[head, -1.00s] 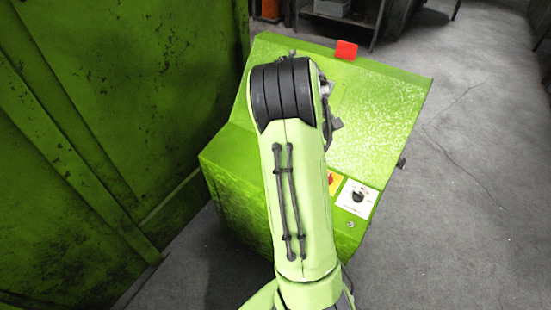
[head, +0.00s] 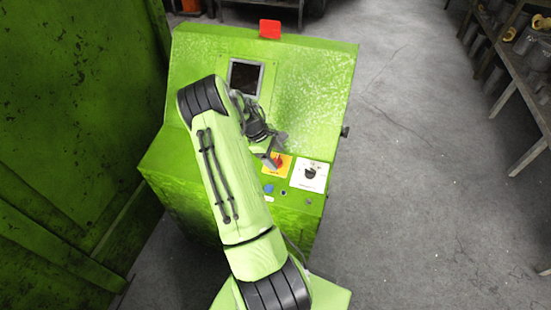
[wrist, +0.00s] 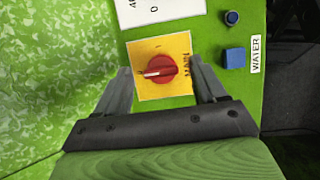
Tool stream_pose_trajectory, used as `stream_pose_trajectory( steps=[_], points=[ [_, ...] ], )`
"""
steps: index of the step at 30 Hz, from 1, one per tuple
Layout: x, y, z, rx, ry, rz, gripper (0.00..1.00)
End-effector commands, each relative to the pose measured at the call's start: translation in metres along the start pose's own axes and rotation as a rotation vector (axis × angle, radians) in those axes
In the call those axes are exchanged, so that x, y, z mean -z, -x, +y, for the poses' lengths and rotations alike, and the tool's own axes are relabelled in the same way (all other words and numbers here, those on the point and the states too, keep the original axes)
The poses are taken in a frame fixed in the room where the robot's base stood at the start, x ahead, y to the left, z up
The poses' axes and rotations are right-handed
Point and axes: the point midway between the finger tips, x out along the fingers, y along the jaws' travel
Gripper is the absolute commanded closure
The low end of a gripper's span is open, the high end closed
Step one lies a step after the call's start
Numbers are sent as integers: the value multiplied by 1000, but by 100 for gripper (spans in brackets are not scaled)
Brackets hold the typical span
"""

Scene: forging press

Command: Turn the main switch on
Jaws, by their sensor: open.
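The main switch is a red rotary knob (wrist: 160,70) on a yellow plate (wrist: 178,47) marked MAIN in the wrist view. A white mark on the knob points toward the left of that view. My gripper (wrist: 161,82) is open, with one finger on each side of the knob. I cannot tell whether the fingers touch it. In the head view the red knob (head: 278,161) shows on the green control cabinet (head: 308,85), with my gripper (head: 270,158) at its left, partly hiding the yellow plate.
A white plate with a black knob (head: 309,174) lies right of the main switch. A blue button (wrist: 234,58) labelled WATER and a small dark button (wrist: 232,17) are close by. A dark screen (head: 245,78) and red block (head: 270,29) are higher up. Open floor lies right.

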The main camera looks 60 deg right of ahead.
Motion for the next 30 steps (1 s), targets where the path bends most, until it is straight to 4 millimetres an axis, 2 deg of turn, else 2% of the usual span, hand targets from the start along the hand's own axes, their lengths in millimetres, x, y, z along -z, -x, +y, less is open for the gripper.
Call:
stream_pose_trajectory(
  steps=[3, 11, 21, 22, 30],
  points=[
    [0, -10, 0, 0, 1, 0, 30],
    [0, -11, 0, 0, 1, 1, 31],
    [0, -10, 0, 0, 1, 1, 83],
    [0, -10, 0, 0, 1, 1, 86],
    [0, -10, 0, 13, -30, 0, 86]
  ],
)
